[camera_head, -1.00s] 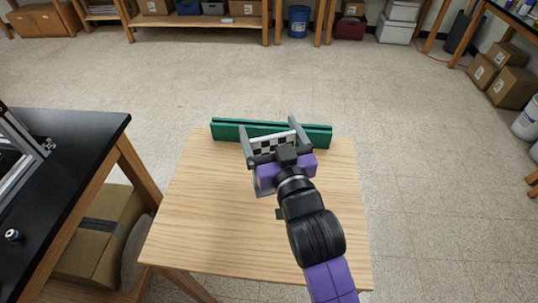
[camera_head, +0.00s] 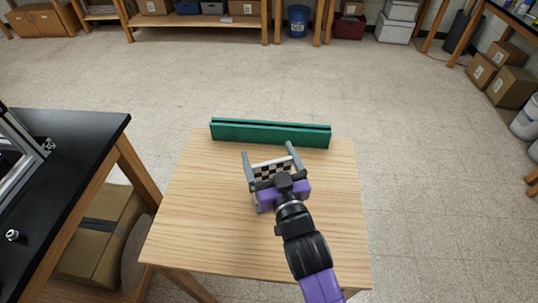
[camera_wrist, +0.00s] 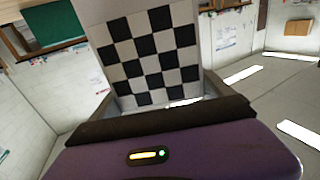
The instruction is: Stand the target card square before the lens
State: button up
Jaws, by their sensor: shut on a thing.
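The target card (camera_head: 272,170) has a black-and-white checker pattern with a pale border. My gripper (camera_head: 271,158) is shut on it, with a grey finger at each side of the card. In the head view the card is over the wooden table, in front of the green slotted block (camera_head: 270,133) and apart from it. In the wrist view the card (camera_wrist: 152,55) stands up beyond the purple gripper body, its checker face toward the camera and slightly tilted. The lens is not identifiable in these frames.
The light wooden table (camera_head: 200,235) has free room left and right of my gripper. A black-topped bench (camera_head: 75,140) with a metal extrusion frame (camera_head: 22,140) stands at the left. A cardboard box (camera_head: 100,235) sits below it. Open floor lies beyond the table.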

jog(key=o, duration=1.8)
jog(key=shift+f, duration=0.1)
jog(key=b+v, duration=0.1)
jog(key=v, duration=1.1)
jog(key=shift+b, duration=0.3)
jog(key=shift+s, duration=0.1)
